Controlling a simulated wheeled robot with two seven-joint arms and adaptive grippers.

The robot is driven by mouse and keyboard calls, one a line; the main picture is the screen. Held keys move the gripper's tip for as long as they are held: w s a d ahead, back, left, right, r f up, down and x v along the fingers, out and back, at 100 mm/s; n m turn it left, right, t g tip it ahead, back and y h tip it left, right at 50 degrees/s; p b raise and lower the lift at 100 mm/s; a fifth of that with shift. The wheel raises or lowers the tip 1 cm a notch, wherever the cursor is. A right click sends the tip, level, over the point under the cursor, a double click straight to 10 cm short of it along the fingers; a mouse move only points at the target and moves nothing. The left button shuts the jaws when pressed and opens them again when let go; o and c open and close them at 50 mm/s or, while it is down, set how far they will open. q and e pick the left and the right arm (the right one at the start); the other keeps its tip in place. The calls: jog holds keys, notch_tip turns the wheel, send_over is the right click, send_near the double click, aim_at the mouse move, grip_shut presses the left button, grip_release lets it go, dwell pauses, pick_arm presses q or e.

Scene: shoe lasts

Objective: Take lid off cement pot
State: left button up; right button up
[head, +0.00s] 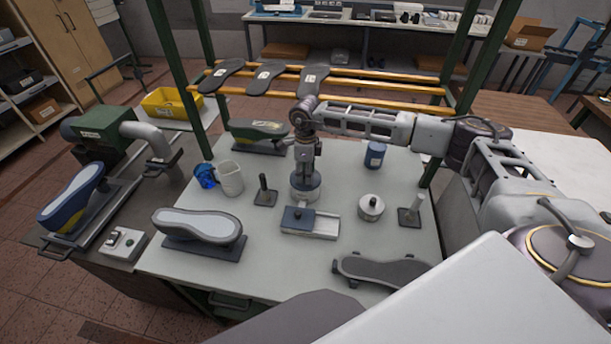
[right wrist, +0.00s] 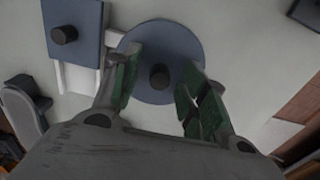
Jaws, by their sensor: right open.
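The cement pot (head: 304,194) stands on the pale worktop, a grey round pot just under my right gripper. Its round blue lid (right wrist: 165,42) has a dark knob (right wrist: 159,76) in the middle and fills the centre of the right wrist view. In the head view the lid (head: 306,181) sits on the pot. My right gripper (head: 305,168) points down from above. In the right wrist view its green-padded fingers (right wrist: 158,88) are open, one on each side of the knob, with a gap on both sides. My left gripper is not in view.
A blue block with a dark knob on a white slide (head: 325,226) lies close in front of the pot. A silver round tin (head: 371,207) is to its right, a black-handled stand (head: 264,192) to its left. A blue can (head: 375,154) stands behind right.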

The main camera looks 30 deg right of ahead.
jog(key=shift+c, duration=0.3)
grip_shut()
dwell(0.3)
notch_tip(320, 180, up, 10)
jog(key=b, duration=0.2)
dwell(0.6)
dwell(0.3)
jog(key=shift+f, duration=0.15)
